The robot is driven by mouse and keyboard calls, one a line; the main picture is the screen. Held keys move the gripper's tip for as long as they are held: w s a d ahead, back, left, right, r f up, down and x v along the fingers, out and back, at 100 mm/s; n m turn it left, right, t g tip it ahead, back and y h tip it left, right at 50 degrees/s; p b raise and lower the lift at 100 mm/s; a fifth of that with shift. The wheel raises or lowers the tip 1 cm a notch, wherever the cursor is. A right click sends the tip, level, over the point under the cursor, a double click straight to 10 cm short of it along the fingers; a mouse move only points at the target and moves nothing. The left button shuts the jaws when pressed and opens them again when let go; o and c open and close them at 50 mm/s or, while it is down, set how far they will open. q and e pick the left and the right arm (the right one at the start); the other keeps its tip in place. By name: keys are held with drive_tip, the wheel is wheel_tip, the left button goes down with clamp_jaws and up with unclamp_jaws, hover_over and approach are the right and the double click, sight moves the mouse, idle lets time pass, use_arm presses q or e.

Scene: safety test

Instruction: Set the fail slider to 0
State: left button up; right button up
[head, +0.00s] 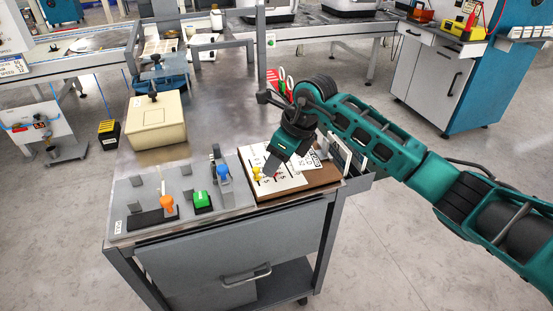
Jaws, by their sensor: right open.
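A wooden board (333,181) with a white printed scale (292,184) lies at the front right of the metal table. A small yellow knob (257,173) stands at the left side of the scale; I take it to be the slider's handle. The scale's figures are too small to read surely. My right gripper (268,168) reaches down over the board from the right, open, its fingers just right of the yellow knob. I cannot tell whether they touch it. The gripper hides part of the scale. My left gripper is not in view.
Left of the board is a grey panel (237,196) with an orange knob (166,203), a green block (202,199) and a blue-topped part (222,172). A beige box (157,137) stands behind it. Upright plates (345,155) stand at the board's right. The table's middle is clear.

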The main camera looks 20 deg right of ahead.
drive_tip(key=shift+c, duration=0.2)
drive_tip(key=c, duration=0.8)
clamp_jaws()
